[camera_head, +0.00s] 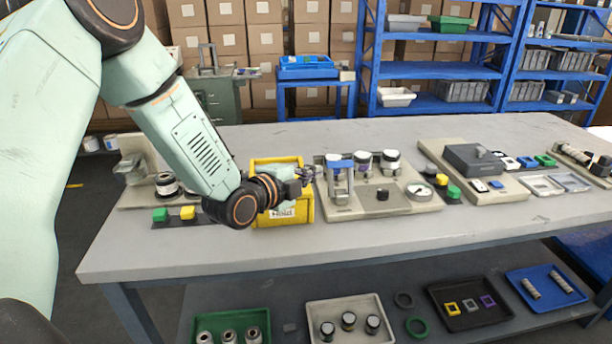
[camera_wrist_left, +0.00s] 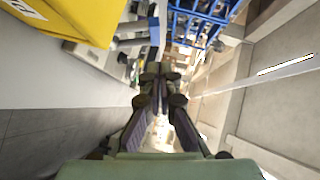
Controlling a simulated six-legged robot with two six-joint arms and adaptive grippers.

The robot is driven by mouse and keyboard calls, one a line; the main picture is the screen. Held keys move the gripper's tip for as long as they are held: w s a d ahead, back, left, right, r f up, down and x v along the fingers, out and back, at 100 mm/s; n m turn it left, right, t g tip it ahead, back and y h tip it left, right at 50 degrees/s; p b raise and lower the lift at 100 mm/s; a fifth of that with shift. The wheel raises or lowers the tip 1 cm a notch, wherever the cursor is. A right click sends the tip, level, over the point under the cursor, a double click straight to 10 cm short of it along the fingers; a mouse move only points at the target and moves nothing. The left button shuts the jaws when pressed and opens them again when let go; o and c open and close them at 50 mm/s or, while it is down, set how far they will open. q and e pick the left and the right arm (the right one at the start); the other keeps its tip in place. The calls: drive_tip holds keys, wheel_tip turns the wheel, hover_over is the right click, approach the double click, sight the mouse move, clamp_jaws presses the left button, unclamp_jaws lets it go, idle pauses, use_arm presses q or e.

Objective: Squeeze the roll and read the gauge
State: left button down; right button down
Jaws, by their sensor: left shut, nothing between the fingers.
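My left gripper (camera_head: 306,175) is shut and empty. It is above the right rim of a yellow bin (camera_head: 262,219), just left of the press station. In the left wrist view the closed fingers (camera_wrist_left: 160,88) point away from the camera with nothing between them. The press station is a beige base (camera_head: 350,212) with a metal frame with a blue top (camera_head: 340,163) and a round dial gauge (camera_head: 420,191) at its right. The gauge's reading is too small to tell. Pale rolls with dark parts (camera_head: 390,160) stand at the back of the base. My right gripper is not in view.
The yellow bin (camera_wrist_left: 75,18) is also close at upper left in the wrist view. A grey device (camera_head: 473,158) stands to the right. The table's front strip (camera_head: 380,240) is clear.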

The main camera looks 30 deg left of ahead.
use_arm(q)
drive_tip(key=shift+v, duration=1.1)
drive_tip(key=shift+w, duration=0.1)
